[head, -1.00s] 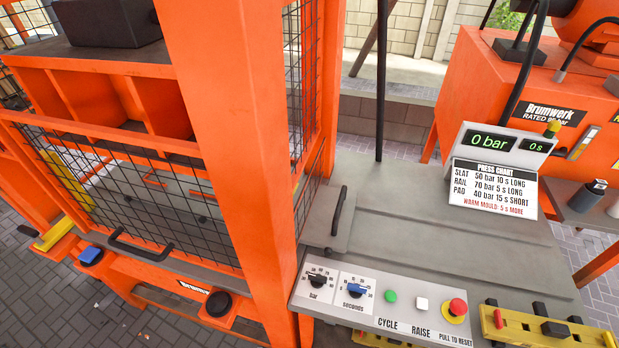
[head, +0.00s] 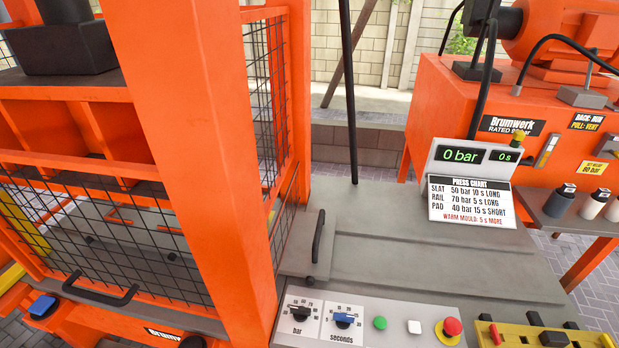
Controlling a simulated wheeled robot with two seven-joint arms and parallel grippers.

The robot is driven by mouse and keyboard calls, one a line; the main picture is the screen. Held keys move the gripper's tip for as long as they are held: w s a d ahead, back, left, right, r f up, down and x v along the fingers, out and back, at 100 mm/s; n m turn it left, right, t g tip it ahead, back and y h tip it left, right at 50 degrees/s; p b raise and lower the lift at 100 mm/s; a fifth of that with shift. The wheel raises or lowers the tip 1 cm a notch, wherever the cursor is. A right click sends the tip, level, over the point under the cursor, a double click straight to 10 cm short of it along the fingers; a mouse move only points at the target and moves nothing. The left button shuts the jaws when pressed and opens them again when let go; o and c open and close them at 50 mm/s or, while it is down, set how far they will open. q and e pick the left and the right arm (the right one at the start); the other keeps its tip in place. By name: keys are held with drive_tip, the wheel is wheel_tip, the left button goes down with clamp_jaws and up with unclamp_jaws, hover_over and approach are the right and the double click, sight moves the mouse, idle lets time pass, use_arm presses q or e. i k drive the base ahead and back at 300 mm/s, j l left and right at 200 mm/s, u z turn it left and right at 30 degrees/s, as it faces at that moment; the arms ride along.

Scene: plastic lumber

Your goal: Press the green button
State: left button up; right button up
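The green button (head: 380,323) sits on the grey control panel (head: 400,339) at the bottom of the head view, labelled CYCLE in the earlier frame. To its left are the bar knob (head: 300,312) and the blue seconds knob (head: 344,319). To its right are a white button (head: 414,327) and a red mushroom button (head: 452,328) on a yellow base. The display (head: 477,155) reads 0 bar and 0 s. Neither of my grippers is in view.
The orange press frame (head: 190,150) with mesh guards fills the left. A press chart (head: 472,203) stands on the grey bench (head: 400,262), which is mostly clear. A yellow rack (head: 515,338) is at bottom right. Bottles (head: 592,204) stand on the right shelf.

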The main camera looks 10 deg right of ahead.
sight(380, 322)
drive_tip(key=z, duration=0.9)
